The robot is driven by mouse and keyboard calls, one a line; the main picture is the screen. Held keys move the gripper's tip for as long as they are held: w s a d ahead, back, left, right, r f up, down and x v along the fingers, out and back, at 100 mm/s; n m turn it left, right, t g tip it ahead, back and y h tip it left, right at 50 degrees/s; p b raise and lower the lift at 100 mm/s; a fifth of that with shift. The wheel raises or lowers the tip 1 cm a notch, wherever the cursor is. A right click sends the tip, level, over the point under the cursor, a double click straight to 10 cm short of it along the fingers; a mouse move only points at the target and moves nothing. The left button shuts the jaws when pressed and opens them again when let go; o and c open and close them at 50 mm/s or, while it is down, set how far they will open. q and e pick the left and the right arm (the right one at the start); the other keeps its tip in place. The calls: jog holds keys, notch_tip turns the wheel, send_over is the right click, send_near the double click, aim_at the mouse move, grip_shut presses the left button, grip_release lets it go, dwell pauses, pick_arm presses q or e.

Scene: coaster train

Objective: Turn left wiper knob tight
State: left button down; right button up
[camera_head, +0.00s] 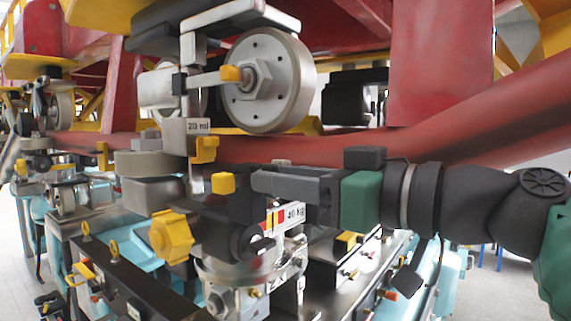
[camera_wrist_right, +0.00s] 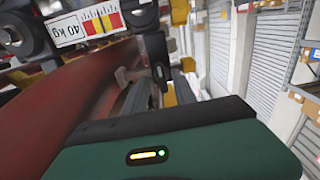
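Several yellow knobs show in the head view. A large lobed yellow knob (camera_head: 172,238) sits at lower left centre, a small yellow knob (camera_head: 223,183) is at the centre, and another yellow knob (camera_head: 205,150) is just above it. I cannot tell which is the left wiper knob. My right gripper (camera_head: 258,184) reaches in from the right, its dark fingers pointing left, with the tips just right of the small centre knob. Contact and finger gap cannot be made out. The wrist view shows the green and black gripper body but no clear grip. My left gripper is not in view.
A large grey wheel (camera_head: 268,80) is above the fingers. A red rail tube (camera_head: 350,146) runs behind my right arm. A "40 kg" label (camera_head: 283,218) is just below the gripper and shows in the wrist view (camera_wrist_right: 85,25). Shelving (camera_wrist_right: 305,75) stands far right there.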

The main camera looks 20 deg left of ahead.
jog(key=shift+a, duration=0.45)
jog(key=shift+s, duration=0.1)
jog(key=shift+c, duration=1)
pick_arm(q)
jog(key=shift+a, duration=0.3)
pick_arm(e)
grip_shut()
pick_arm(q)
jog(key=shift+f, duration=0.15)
pick_arm(e)
jog(key=shift+f+m, duration=0.1)
jog(key=shift+m, duration=0.2)
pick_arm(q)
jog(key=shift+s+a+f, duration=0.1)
pick_arm(e)
jog(key=m, duration=1.8)
jog(key=shift+w+d+f, duration=0.15)
jog(key=shift+w+f, duration=0.1)
jog(key=shift+w, duration=0.1)
pick_arm(q)
jog(key=shift+b, duration=0.3)
pick_arm(e)
jog(key=shift+f, duration=0.1)
